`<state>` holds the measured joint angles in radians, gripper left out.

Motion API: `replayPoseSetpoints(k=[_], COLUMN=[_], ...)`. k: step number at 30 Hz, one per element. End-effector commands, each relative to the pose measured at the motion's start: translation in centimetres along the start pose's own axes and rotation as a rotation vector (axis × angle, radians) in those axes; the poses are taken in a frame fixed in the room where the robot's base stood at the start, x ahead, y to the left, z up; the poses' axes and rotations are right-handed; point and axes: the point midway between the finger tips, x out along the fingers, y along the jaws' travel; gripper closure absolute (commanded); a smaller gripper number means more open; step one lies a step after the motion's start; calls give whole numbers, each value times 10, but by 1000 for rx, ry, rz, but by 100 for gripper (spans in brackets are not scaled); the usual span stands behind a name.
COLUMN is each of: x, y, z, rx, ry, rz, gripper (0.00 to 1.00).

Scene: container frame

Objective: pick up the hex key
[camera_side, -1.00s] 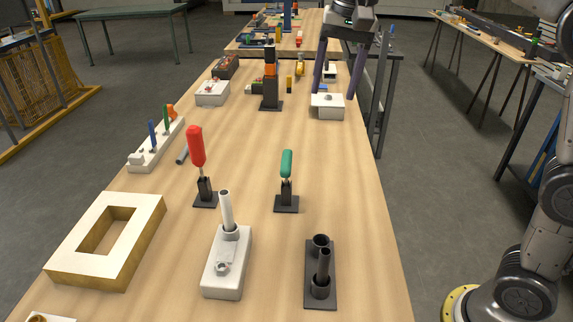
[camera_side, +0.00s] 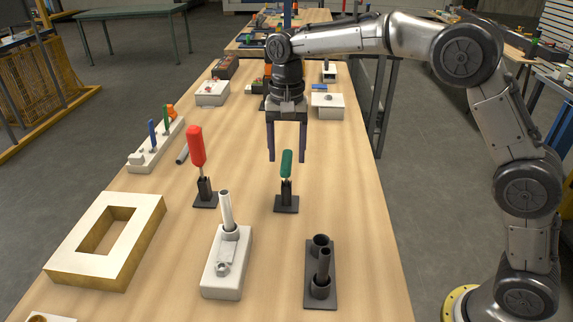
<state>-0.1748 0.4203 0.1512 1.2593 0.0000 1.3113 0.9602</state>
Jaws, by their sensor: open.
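A tool with a green handle (camera_side: 286,164) stands upright in a small black holder (camera_side: 287,204) near the middle of the table. It is probably the hex key, though its shaft is too small to tell. My gripper (camera_side: 287,157) points down with its two dark fingers apart and empty. The fingertips are level in the picture with the top of the green handle, one on each side of it. I cannot tell whether they are around the handle or behind it. No contact shows.
A red-handled tool (camera_side: 196,147) stands in a black holder to the left. In front are a white block with a tube (camera_side: 222,272) and a black plate with tubes (camera_side: 321,290). A wooden frame (camera_side: 66,265) lies at the front left. Bare table lies right of the green handle.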

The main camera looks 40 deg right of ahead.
Motion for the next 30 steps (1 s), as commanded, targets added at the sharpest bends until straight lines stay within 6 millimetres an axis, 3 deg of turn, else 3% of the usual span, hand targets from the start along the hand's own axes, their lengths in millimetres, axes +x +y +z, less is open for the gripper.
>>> replayPoseSetpoints(k=[5, 15, 23, 26, 30], x=[11, 54, 57, 57, 57], y=[0, 0, -1, -1, -1], z=[0, 0, -1, -1, -1], rx=[0, 0, 0, 0, 0], ry=[-1, 0, 0, 0, 1], rz=[1, 1, 0, -1, -1], gripper=[35, 35, 35, 48, 73])
